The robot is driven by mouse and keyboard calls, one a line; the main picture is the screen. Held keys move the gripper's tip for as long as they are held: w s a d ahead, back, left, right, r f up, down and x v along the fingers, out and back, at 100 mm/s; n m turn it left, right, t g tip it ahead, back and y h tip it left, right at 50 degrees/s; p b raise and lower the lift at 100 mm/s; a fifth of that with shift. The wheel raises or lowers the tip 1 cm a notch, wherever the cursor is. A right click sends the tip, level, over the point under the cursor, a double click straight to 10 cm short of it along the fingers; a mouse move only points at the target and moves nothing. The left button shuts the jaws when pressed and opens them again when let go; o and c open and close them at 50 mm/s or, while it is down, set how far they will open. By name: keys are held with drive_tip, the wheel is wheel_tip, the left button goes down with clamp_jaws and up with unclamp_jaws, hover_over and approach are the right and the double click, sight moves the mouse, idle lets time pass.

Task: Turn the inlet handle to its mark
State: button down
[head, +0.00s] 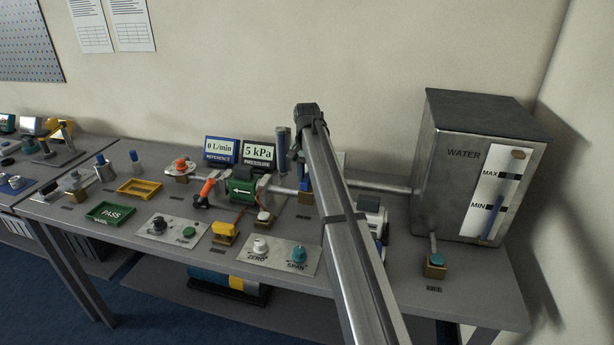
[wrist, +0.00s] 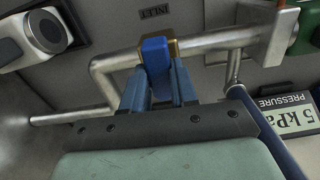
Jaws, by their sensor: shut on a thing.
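The inlet handle (wrist: 156,52) is a blue lever on a brass valve body (wrist: 173,46) in the grey metal pipe, beside the INLET label (wrist: 154,12) in the wrist view. My gripper (wrist: 158,84) has its blue-grey fingers closed on either side of the handle, touching it. In the head view the blue handle (head: 305,185) is a small patch left of my arm, and my arm hides much of the area around it. I cannot make out the handle's mark in either view.
The pipe (wrist: 105,75) bends close to my fingers. The water tank (head: 470,170) stands at the right, with a teal-knobbed valve (head: 436,259) in front.

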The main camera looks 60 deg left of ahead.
sight(307, 178)
drive_tip(key=shift+n, duration=0.3)
drive_tip(key=c, duration=0.9)
unclamp_jaws()
wheel_tip(307, 178, up, 14)
drive_tip(key=shift+f, duration=0.1)
idle(0.5)
